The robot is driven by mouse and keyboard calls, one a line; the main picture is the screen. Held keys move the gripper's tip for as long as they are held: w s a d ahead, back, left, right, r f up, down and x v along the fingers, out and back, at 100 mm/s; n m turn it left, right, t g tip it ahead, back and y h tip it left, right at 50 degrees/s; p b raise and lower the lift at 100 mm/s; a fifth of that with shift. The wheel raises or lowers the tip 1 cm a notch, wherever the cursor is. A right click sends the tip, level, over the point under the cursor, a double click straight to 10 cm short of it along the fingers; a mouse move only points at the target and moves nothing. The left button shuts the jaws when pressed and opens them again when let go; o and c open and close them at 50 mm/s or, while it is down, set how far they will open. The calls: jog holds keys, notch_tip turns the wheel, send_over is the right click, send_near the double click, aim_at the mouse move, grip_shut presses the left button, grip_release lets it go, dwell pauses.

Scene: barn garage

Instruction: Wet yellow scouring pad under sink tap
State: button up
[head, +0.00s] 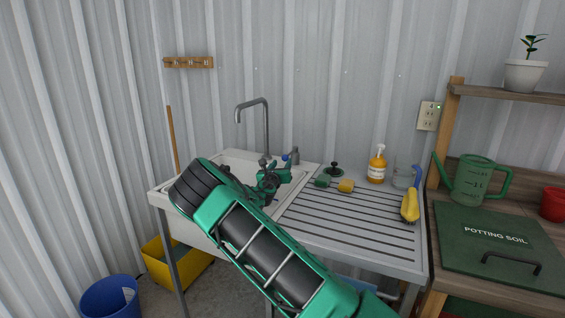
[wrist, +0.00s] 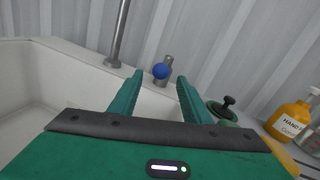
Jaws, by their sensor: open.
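A small yellow block that looks like the scouring pad (head: 346,186) lies on the ribbed drainboard, right of a similar green one (head: 322,181). A yellow patch at the lower right of the wrist view is probably the same pad, mostly hidden by my gripper. The grey gooseneck tap (head: 266,125) rises behind the white sink (head: 232,158); its post (wrist: 120,35) shows in the wrist view. A blue knob on a grey fitting (wrist: 161,71) stands right of the post. My gripper (wrist: 159,82) is open and empty over the sink, with the knob between its fingers in the picture; contact is unclear.
On the drainboard are a black-knobbed plug (head: 334,168), an orange soap bottle (head: 376,166), a clear jug (head: 402,177) and a yellow brush-like item (head: 410,205). A green watering can (head: 474,180) stands on the bench at right. The drainboard's front is clear.

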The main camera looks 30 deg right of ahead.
aim_at(285, 159)
jog(key=x, duration=0.6)
jog(key=shift+w+d, duration=0.3)
jog(key=shift+c, duration=0.6)
grip_shut()
jog(key=shift+s+d, duration=0.1)
